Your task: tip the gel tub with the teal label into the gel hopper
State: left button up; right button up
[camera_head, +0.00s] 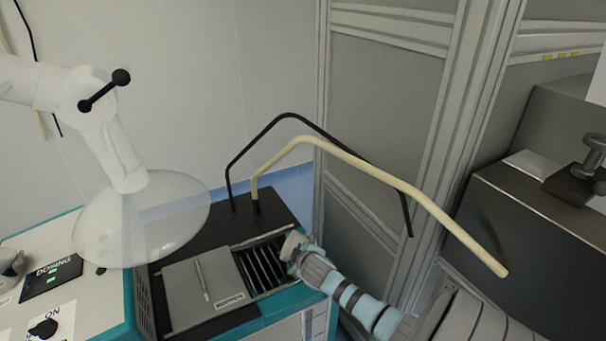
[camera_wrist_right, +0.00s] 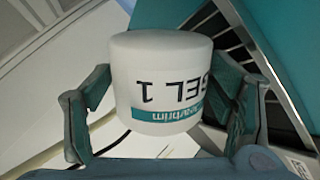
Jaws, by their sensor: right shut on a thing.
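The gel tub (camera_wrist_right: 160,85) is white with a teal label (camera_wrist_right: 180,112), and its lettering shows upside down in the right wrist view. My right gripper (camera_wrist_right: 165,105) is shut on its sides, one finger on each. In the head view the right gripper (camera_head: 296,252) is at the right edge of a dark slatted opening (camera_head: 264,266), which looks like the gel hopper. The tub (camera_head: 291,243) shows there only as a small pale piece, mostly hidden by the gripper. I cannot tell how far it is tilted. My left gripper is not in view.
A grey cover plate (camera_head: 190,300) with a handle lies left of the slats. A black bent rod (camera_head: 290,116) and a cream one (camera_head: 400,195) arch above. A clear dome (camera_head: 150,218) hangs at left over the control panel (camera_head: 55,275). A grey cabinet (camera_head: 385,110) stands behind.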

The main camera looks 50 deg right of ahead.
jog(key=shift+w+a+r+n+g+h+p, duration=0.2)
jog(key=shift+r+n+g+h+p, duration=0.15)
jog(key=shift+r+g, duration=0.2)
jog(key=shift+w+a+r+n+g+h+p, duration=0.15)
jog(key=shift+w+r+n+g+h+p, duration=0.2)
jog(key=shift+p, duration=0.4)
jog(key=shift+w+a+r+n+g+h+p, duration=0.25)
jog(key=shift+w+r+n+g+h+p, duration=0.15)
jog(key=shift+g, duration=0.3)
jog(key=shift+w+a+r+n+g+h, duration=0.4)
jog(key=shift+w+n+g, duration=0.1)
jog(key=shift+g, duration=0.2)
jog(key=shift+w+a+r+n+g+b, duration=0.15)
jog(key=shift+w+n+g+b, duration=0.15)
jog(key=shift+b, duration=0.2)
jog(key=shift+w+a+n+g+h+b, duration=0.45)
jog(key=shift+h+b, duration=0.25)
jog(key=shift+b, duration=0.25)
jog(key=shift+r+g, duration=0.2)
jog(key=shift+g, duration=0.05)
